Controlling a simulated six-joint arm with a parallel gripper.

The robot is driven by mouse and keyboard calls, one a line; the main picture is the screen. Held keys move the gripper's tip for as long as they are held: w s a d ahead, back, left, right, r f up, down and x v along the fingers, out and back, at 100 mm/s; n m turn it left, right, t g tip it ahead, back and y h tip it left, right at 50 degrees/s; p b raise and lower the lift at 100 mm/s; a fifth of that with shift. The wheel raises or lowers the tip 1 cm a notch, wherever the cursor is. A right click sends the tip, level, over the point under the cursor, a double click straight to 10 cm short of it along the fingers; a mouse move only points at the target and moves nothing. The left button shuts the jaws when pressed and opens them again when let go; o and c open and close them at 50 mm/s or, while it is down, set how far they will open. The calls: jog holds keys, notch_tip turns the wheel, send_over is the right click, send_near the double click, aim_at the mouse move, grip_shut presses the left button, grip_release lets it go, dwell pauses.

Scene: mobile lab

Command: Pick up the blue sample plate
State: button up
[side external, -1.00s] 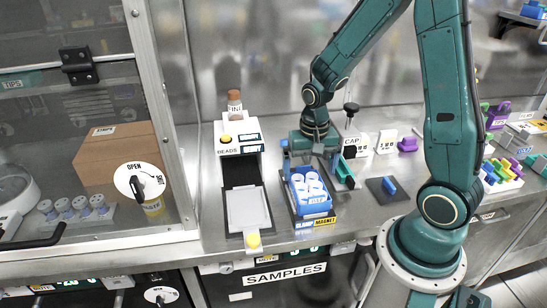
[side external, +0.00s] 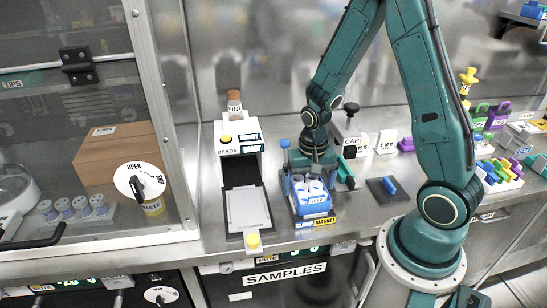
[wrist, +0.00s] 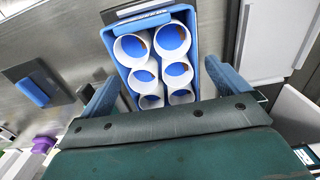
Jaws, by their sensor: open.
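The blue sample plate (side external: 318,206) is a small blue rack holding several white round tubes with blue insides. It sits upright on a dark stand with a yellow MAGNET label (side external: 325,221). My gripper (side external: 315,172) is low over the back part of the plate in the side view and hides that part. In the wrist view, my gripper (wrist: 165,85) is open, with one blue finger on each side of the plate (wrist: 198,60). The fingers look apart from its walls. The plate's near end is hidden behind the gripper body.
A white bead dispenser (side external: 240,137) with a pale tray (side external: 247,208) stands left of the plate. A dark pad with a blue block (side external: 389,185) lies to the right. A CAP station (side external: 356,145) is behind. Colourful racks (side external: 500,172) stand farther right.

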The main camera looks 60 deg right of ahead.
aim_at(309, 185)
jog(key=c, duration=1.3)
jog(key=shift+r, duration=0.15)
notch_tip(309, 185, up, 20)
dwell(0.4)
dwell(0.4)
